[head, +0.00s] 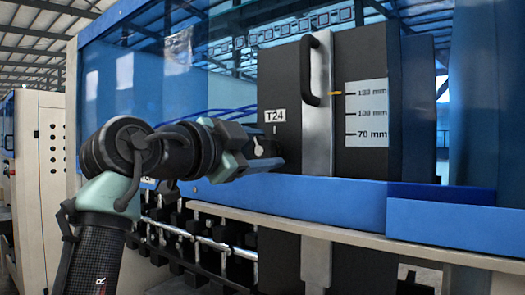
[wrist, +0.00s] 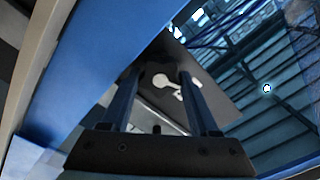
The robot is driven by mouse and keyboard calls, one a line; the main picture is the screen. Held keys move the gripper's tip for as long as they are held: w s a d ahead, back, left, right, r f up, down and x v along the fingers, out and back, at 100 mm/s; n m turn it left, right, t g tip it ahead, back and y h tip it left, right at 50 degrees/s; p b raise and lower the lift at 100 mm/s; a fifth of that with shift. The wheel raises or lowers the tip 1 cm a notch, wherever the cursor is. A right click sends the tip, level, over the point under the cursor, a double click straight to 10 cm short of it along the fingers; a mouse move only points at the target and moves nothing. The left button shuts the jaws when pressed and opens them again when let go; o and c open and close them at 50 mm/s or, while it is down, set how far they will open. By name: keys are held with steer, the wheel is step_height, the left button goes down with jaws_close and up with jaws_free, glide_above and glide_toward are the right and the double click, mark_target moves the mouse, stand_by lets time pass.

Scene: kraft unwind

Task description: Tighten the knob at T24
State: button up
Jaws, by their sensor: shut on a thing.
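The T24 label (head: 275,116) is a white plate on the left side of a tall black panel (head: 360,60). My gripper (head: 277,160) is at the panel's left edge, just below the label. In the wrist view, my gripper's two fingers (wrist: 158,73) reach toward the panel and are shut on a dark knob (wrist: 157,70) between their tips. The knob is black on black, so its outline and its turn angle are hard to tell. In the head view my gripper hides it. A white keyhole-shaped mark (head: 259,148) shows beside the gripper.
A metal strip with a black handle (head: 310,70) runs down the panel, right of my gripper. A scale label (head: 366,113) reads 70 mm upward. A blue beam (head: 330,205) crosses below. Black parts on a metal rail (head: 200,235) sit lower.

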steer(key=shift+a+f, duration=0.1)
steer(key=shift+f, duration=0.2)
steer(key=o, duration=1.4)
steer(key=shift+s+a+r, duration=0.15)
steer(key=shift+s, duration=0.1)
